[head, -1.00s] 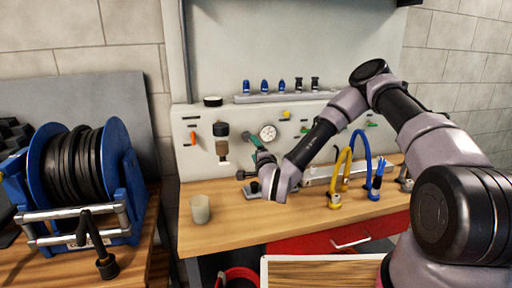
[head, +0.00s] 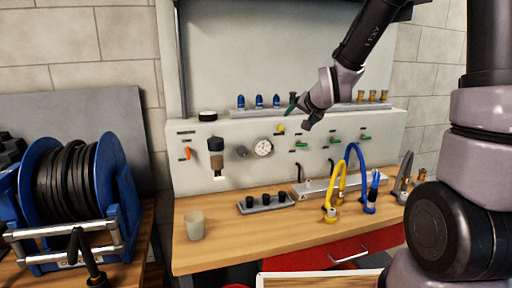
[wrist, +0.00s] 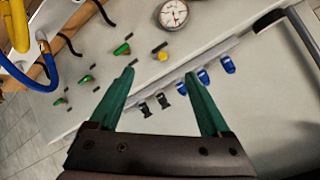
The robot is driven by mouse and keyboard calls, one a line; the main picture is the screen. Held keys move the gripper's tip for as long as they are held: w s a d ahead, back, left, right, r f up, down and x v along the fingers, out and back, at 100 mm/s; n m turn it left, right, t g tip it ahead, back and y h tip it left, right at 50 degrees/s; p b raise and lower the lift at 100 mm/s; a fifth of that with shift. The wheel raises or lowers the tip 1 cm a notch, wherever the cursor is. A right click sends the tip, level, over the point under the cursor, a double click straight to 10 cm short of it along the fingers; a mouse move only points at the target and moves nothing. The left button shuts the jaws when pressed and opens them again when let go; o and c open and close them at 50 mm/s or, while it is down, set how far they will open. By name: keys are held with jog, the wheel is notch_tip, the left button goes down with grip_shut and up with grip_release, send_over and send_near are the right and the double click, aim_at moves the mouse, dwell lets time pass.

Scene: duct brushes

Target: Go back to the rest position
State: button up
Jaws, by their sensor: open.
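My gripper (head: 296,104) is raised in front of the upper part of the panel, near the fittings shelf, and hides part of that shelf. In the wrist view its two green fingers (wrist: 160,76) are spread apart with nothing between them. My arm reaches in from the upper right, well above the workbench (head: 235,240).
The shelf (head: 340,106) carries blue, black and brass fittings. A gauge (head: 262,147) and green valves sit on the panel. A cup (head: 195,225), a black tray (head: 270,207), yellow hose (head: 340,180) and blue hose (head: 348,150) are below. A hose reel (head: 70,190) stands left.

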jog(key=s+d+r+g, duration=0.1)
jog(key=s+d+r, duration=0.2)
jog(key=s, duration=0.5)
jog(key=s+d+r+g, duration=0.1)
jog(key=s+d+r, duration=0.3)
jog(key=s, duration=0.5)
jog(key=s+d+r+g, duration=0.1)
jog(key=s+d+r, duration=0.3)
jog(key=s, duration=0.5)
jog(key=shift+r+n+g+h, duration=0.25)
jog(key=shift+n+g+h, duration=0.05)
jog(key=shift+n+h, duration=0.1)
jog(key=shift+d, duration=0.1)
dwell(0.9)
